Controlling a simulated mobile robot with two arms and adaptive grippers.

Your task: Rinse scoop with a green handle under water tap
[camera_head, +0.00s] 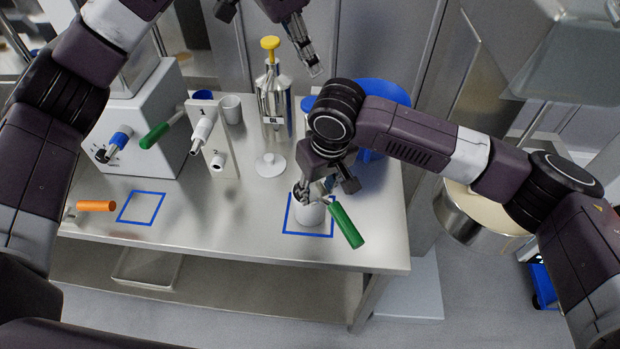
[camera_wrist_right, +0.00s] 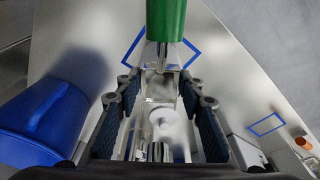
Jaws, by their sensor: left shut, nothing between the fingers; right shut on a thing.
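The scoop's green handle (camera_head: 346,225) points down and to the right in the head view. It also fills the top middle of the right wrist view (camera_wrist_right: 166,25). My right gripper (camera_head: 323,185) is shut on the scoop near its metal part, above the blue-marked square on the table's right side. The scoop's bowl is mostly hidden by the gripper. A white container (camera_head: 309,215) stands below it in the square. Metal spouts marked 1 (camera_head: 203,128) and 2 (camera_head: 218,161) project from a panel.
A second green handle (camera_head: 160,134) is beside spout 1. An oil dispenser (camera_head: 273,100) with a yellow top, a white lid (camera_head: 270,164) and a blue jug (camera_wrist_right: 45,120) stand nearby. An orange handle (camera_head: 96,206) is at left. The table's front middle is clear.

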